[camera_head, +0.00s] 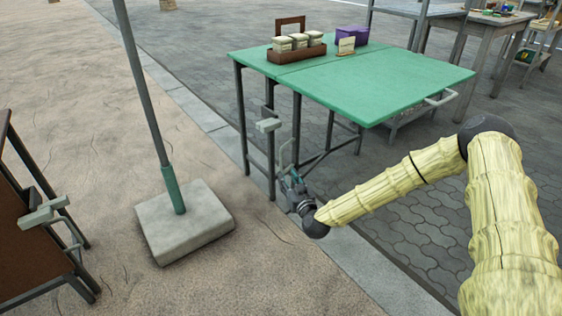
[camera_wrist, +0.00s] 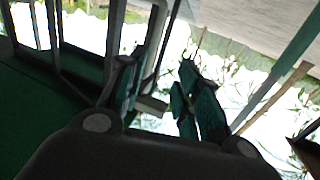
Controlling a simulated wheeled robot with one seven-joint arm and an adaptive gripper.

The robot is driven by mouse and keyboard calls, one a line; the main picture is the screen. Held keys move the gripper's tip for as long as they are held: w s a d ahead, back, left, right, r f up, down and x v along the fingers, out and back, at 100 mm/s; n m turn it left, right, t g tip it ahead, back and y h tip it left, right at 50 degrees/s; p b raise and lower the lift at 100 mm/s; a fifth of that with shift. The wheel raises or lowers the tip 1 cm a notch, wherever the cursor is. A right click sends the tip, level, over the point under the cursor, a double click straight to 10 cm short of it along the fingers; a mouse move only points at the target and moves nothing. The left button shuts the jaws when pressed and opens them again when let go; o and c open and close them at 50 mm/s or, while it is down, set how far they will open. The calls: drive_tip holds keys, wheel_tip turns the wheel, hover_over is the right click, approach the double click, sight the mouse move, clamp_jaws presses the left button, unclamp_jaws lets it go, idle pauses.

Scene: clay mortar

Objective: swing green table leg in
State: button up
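The green table (camera_head: 400,85) stands upright right of centre in the head view. Its dark grey leg frame (camera_head: 241,118) at the near left end is down, and a pale handle (camera_head: 268,125) sticks out from it. My gripper (camera_head: 289,178) is low beside this leg frame, just below the handle's curved part. In the wrist view, my gripper's two teal fingers (camera_wrist: 156,98) are apart. A pale bar (camera_wrist: 152,106) shows between or just behind them; I cannot tell whether they touch it. Dark legs (camera_wrist: 112,40) rise close to the left finger.
A brown tray with jars (camera_head: 296,48) and a purple box (camera_head: 346,35) sit on the tabletop. A parasol pole (camera_head: 145,90) stands in a pale stone base (camera_head: 185,222) to the left. A brown folded table (camera_head: 30,215) is at far left. Paving between is clear.

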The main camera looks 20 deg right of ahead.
sight(282, 159)
drive_tip(key=w+b, duration=0.1)
drive_tip(key=w, duration=0.2)
drive_tip(key=w+b, duration=0.2)
drive_tip(key=w, duration=0.1)
drive_tip(key=w+b, duration=0.1)
drive_tip(key=w, duration=0.3)
drive_tip(key=shift+w+d+r, duration=0.1)
drive_tip(key=shift+d+r, duration=0.25)
drive_tip(key=shift+d, duration=0.05)
drive_tip(key=shift+w+r+b, duration=0.1)
drive_tip(key=shift+w+b, duration=0.25)
drive_tip(key=shift+w, duration=0.3)
clamp_jaws()
